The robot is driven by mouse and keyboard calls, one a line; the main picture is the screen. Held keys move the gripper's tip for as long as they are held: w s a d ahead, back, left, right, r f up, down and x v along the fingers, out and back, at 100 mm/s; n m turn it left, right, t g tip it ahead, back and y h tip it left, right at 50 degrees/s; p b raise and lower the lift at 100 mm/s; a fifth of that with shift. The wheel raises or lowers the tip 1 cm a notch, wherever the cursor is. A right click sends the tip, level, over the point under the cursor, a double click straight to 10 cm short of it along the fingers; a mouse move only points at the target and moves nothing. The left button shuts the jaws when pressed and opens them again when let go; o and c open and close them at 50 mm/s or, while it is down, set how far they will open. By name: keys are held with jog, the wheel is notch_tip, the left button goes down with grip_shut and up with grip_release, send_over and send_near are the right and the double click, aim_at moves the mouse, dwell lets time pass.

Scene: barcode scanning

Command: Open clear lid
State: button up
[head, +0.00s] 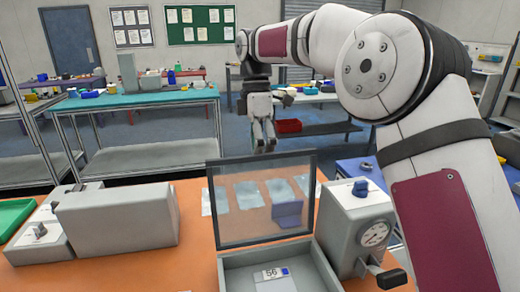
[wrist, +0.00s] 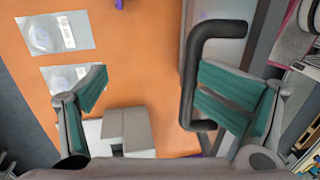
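The clear lid (head: 262,200) stands raised, near upright, in its dark frame at the back of the grey box (head: 232,264) in the head view. My gripper (head: 264,143) hangs just above and behind the lid's top edge. In the wrist view my gripper (wrist: 150,95) is open, its two teal-padded fingers wide apart. A dark U-shaped handle (wrist: 188,80) sits beside the right finger, on the inner side, and seems fixed to the lid panel (wrist: 218,12). I cannot tell whether the finger touches the handle. Nothing is held between the fingers.
A card marked 56 (head: 271,273) is in the box. A grey device with a gauge (head: 350,215) stands close on its right. A grey case (head: 117,222) and a green tray (head: 12,216) are on the left. Clear bags (wrist: 56,33) lie on the orange table (head: 190,200).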

jog(key=shift+w+d+f, duration=0.1)
jog(key=shift+c, duration=0.4)
jog(key=shift+w+r, duration=0.15)
jog(key=shift+r, duration=0.25)
jog(key=shift+c, duration=0.6)
jog(key=v, duration=0.5)
jog(key=shift+r, duration=0.2)
jog(key=c, duration=0.5)
jog(key=shift+v, duration=0.8)
jog(key=shift+s, duration=0.3)
